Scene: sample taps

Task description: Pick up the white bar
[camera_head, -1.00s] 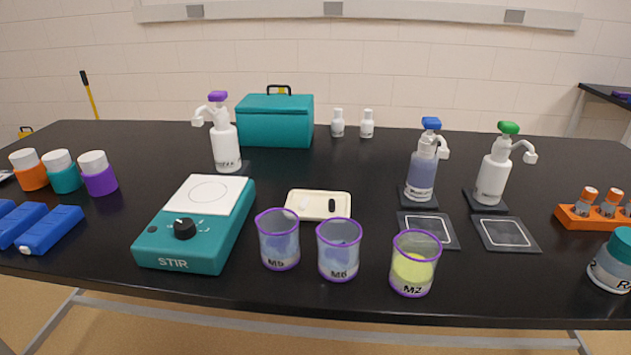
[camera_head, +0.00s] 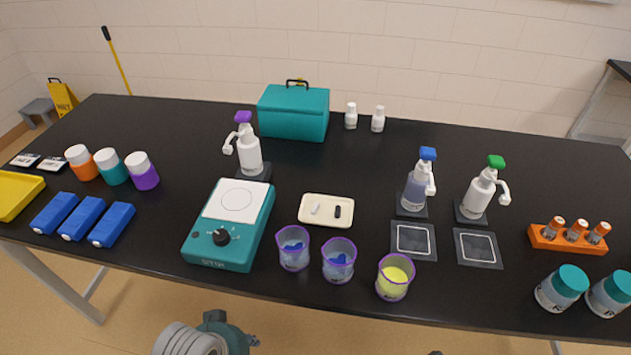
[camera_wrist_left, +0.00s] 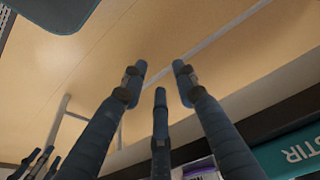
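The white bar (camera_head: 315,208) lies in a small cream tray (camera_head: 327,222) in the middle of the table, beside a short black bar (camera_head: 338,212). My left gripper (camera_wrist_left: 160,74) shows in the left wrist view with its three fingers apart and nothing between them. It is low, in front of the table, with the floor behind its fingertips. In the head view part of my left arm (camera_head: 222,334) shows at the bottom edge, well short of the tray. Dark finger-like parts (camera_wrist_left: 40,163) at the lower left of the wrist view may be my right gripper; their state is unclear.
A teal stirrer (camera_head: 228,228) stands left of the tray. Purple-rimmed beakers (camera_head: 294,249) stand along the front, between the tray and the table's front edge. Pump bottles (camera_head: 418,190) stand to the right, one (camera_head: 248,155) behind left.

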